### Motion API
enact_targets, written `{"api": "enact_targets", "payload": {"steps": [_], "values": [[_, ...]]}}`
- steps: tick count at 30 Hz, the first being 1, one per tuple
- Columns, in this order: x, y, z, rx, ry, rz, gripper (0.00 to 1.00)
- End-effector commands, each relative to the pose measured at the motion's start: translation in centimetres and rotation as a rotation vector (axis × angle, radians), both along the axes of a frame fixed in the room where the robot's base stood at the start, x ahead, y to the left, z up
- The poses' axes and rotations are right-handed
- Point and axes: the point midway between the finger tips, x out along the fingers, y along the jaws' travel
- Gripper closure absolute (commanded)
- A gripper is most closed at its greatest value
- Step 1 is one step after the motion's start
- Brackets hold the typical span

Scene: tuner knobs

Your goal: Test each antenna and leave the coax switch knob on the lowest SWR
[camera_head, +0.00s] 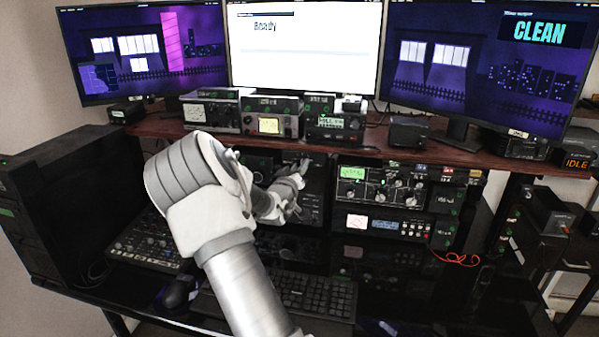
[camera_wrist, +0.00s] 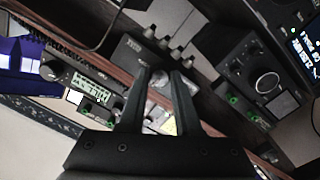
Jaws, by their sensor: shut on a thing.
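My gripper (camera_head: 302,166) reaches in under the wooden shelf, left of the lit radio. In the wrist view my gripper (camera_wrist: 161,74) has its two dark fingers close about a small round grey knob (camera_wrist: 160,82). The knob sits by a dark box (camera_wrist: 128,52) with a small label. I take it for the coax switch knob, but its pointer and position marks are hidden or too small to read. Lit meters (camera_head: 269,126) stand on the shelf; I cannot read their needles. The middle monitor (camera_head: 303,45) reads "Ready".
The wooden shelf (camera_head: 390,151) runs just above my gripper. A radio (camera_head: 380,186) with several knobs stands right of it. A keyboard (camera_head: 300,297) lies below.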

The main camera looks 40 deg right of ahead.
Motion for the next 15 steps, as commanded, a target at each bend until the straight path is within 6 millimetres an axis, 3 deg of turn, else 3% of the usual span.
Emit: {"api": "enact_targets", "payload": {"steps": [15], "values": [[-0.01,-0.04,-0.26,0.255,-0.305,0.001,1.0]]}}
